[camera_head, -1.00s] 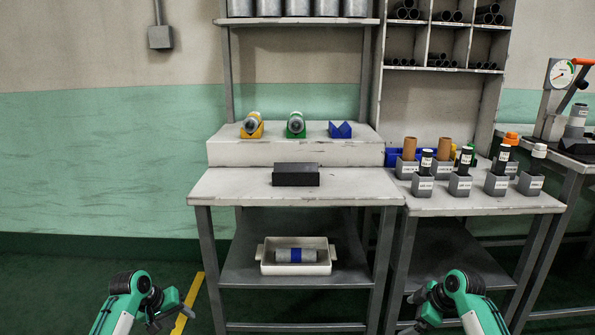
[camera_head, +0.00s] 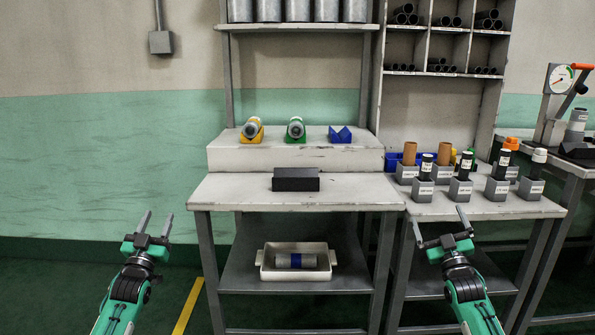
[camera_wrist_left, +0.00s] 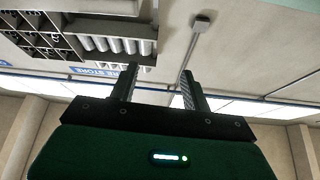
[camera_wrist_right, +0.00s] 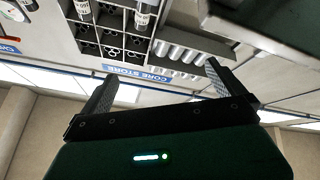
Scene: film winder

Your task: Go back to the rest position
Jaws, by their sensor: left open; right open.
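My left gripper (camera_head: 155,225) is raised in front of the bench at the lower left, its two fingers pointing up, open and empty. Its open fingers also show in the left wrist view (camera_wrist_left: 158,88). My right gripper (camera_head: 440,222) is raised at the lower right, in front of the right-hand table, open and empty. Its widely spread fingers also show in the right wrist view (camera_wrist_right: 157,90). Neither gripper appears to touch anything.
The workbench (camera_head: 235,192) carries a black block (camera_head: 296,180). A white tray (camera_head: 296,273) with a grey and blue roll sits on its lower shelf. A yellow holder (camera_head: 252,139), a green holder (camera_head: 295,139) and a blue holder (camera_head: 340,135) stand behind. The right-hand table (camera_head: 460,209) holds several labelled grey holders.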

